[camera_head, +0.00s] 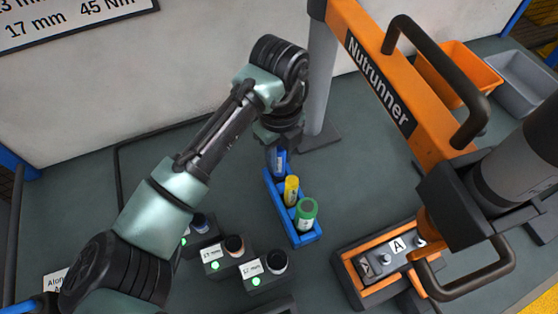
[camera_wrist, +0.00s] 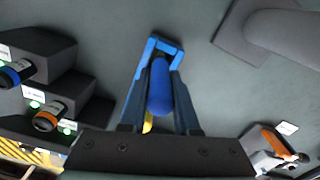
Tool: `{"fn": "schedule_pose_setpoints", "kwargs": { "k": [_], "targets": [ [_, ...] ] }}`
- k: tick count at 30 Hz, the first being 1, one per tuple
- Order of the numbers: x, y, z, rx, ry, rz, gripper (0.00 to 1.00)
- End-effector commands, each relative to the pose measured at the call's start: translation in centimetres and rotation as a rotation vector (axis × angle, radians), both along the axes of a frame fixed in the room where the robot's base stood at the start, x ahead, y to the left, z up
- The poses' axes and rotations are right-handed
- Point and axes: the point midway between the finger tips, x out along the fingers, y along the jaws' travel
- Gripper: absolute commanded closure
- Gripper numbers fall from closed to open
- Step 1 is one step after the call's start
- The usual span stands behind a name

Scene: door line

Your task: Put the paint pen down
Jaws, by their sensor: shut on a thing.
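The blue paint pen (camera_head: 280,161) is upright at the far end of a long blue tray (camera_head: 304,240). My gripper (camera_wrist: 163,72) is shut on the pen (camera_wrist: 160,95), one finger on each side of it. I cannot tell whether the pen's lower end touches the tray floor, as the fingers and tray wall hide it. The tray's end wall (camera_wrist: 166,44) shows just past the fingertips. A yellow pen (camera_head: 291,189) and a thicker green pen (camera_head: 306,212) stand in the same tray, nearer the camera. A sliver of the yellow pen shows below the blue one in the wrist view.
Dark socket holders with green lights (camera_head: 232,252) stand left of the tray. An orange nutrunner arm (camera_head: 385,85) and its grey post (camera_head: 318,80) stand to the right and behind. An orange-edged fixture (camera_head: 350,280) is at right front. Orange and grey bins (camera_head: 525,80) are far right.

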Motion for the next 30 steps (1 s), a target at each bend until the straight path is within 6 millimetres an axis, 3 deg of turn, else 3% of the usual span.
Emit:
{"fn": "schedule_pose_setpoints", "kwargs": {
  "k": [4, 14, 15, 19, 30],
  "targets": [
    [0.0, 0.0, -2.1, -0.001, 0.002, 0.002, 1.0],
    [0.0, 0.0, -2.5, -0.001, 0.001, 0.001, 1.0],
    [0.0, 0.0, -2.5, -0.001, 0.001, 0.001, 0.67],
    [0.0, 0.0, -2.5, -0.001, 0.001, 0.001, 0.43],
    [0.0, 0.0, -2.1, 0.0, -0.001, 0.0, 0.4]
  ]
}}
